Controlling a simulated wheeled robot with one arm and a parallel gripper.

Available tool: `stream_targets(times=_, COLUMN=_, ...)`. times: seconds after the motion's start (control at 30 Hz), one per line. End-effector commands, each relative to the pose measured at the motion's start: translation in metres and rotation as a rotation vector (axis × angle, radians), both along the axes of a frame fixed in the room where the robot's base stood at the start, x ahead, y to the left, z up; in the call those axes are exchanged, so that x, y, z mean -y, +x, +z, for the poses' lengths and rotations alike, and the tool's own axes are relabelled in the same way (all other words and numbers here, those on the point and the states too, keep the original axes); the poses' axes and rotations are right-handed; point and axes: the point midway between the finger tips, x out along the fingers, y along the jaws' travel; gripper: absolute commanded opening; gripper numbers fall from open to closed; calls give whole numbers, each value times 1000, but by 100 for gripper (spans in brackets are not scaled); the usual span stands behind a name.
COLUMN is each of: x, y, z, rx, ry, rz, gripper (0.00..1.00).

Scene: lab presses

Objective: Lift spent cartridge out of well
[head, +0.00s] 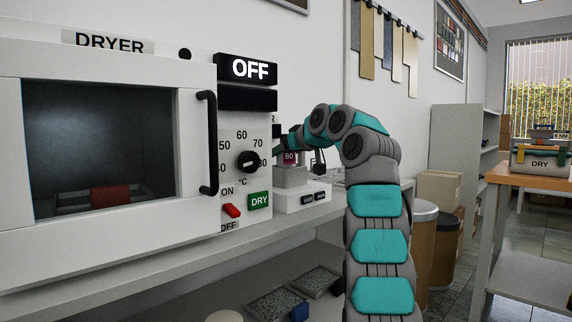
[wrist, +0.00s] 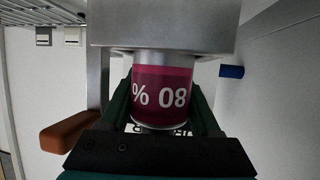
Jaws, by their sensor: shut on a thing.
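The cartridge is a short cylinder with a magenta band marked 80 %, upside down in the wrist view (wrist: 162,90). It also shows in the head view (head: 290,158), above a grey well block (head: 290,177). In the wrist view the block (wrist: 160,30) fills the top, and the cartridge's pale end meets its edge. I cannot tell how much of the cartridge is inside the well. My gripper (wrist: 162,97) is shut on the cartridge, one dark green finger on each side. In the head view my gripper (head: 283,143) is small and partly hidden by the dryer panel.
A white dryer (head: 30,245) with a black door handle (head: 208,142) stands close on the left. An orange-brown handle (wrist: 68,132) and a blue knob (wrist: 231,71) flank the cartridge in the wrist view. Bins of grey granules (head: 280,302) sit on the lower shelf.

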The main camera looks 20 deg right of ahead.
Motion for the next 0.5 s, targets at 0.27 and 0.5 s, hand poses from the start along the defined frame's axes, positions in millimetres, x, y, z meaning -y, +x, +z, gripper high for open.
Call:
stream_targets(times=0.27, x=0, y=0, z=0, rx=0, ry=0, rz=0, gripper=0)
stream_targets(times=0.5, x=0, y=0, z=1, rx=0, ry=0, rz=0, gripper=0)
